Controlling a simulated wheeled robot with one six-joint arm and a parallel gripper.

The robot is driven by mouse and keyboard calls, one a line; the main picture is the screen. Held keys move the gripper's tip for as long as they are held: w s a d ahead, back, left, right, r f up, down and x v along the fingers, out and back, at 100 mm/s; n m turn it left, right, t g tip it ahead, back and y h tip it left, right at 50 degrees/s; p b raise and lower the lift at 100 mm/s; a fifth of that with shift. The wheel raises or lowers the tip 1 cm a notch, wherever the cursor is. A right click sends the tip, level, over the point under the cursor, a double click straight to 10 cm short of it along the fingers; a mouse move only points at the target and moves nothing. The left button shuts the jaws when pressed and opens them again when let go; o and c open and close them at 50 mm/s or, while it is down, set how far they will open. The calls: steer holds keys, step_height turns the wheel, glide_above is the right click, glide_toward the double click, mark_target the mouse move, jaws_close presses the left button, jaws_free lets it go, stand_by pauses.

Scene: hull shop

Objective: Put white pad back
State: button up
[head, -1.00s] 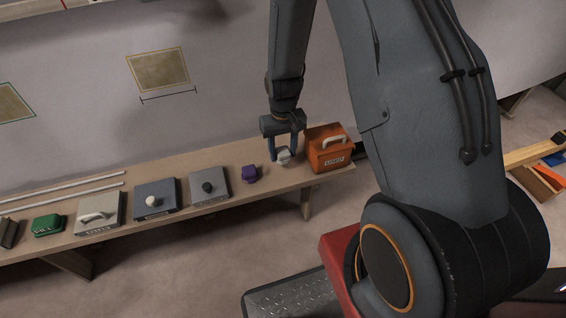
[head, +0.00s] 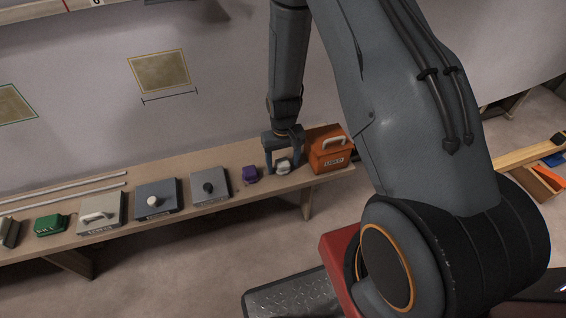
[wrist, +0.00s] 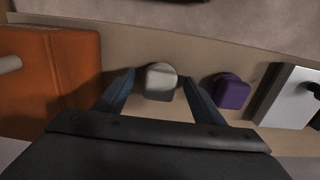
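The white pad (head: 283,167) sits on the wooden bench, between the purple pad and the orange box. In the wrist view the white pad (wrist: 160,81) shows between my two fingers, near their tips. My gripper (head: 283,170) is at the pad in the head view. In the wrist view my gripper (wrist: 157,82) has its fingers apart, with a gap visible on each side of the pad. The fingers partly cover the pad's sides in the head view.
The purple pad (head: 250,174) and orange box (head: 328,150) stand close on either side. Farther left on the bench (head: 230,150) are a grey box with a dark knob (head: 211,187), a blue-grey box with a white knob (head: 157,199) and a green pad (head: 50,224).

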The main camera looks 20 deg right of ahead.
mark_target(283, 162)
step_height(283, 162, up, 12)
steer(key=b, duration=0.2)
steer(key=s+r, duration=1.5)
steer(key=s, duration=0.2)
stand_by(1.0)
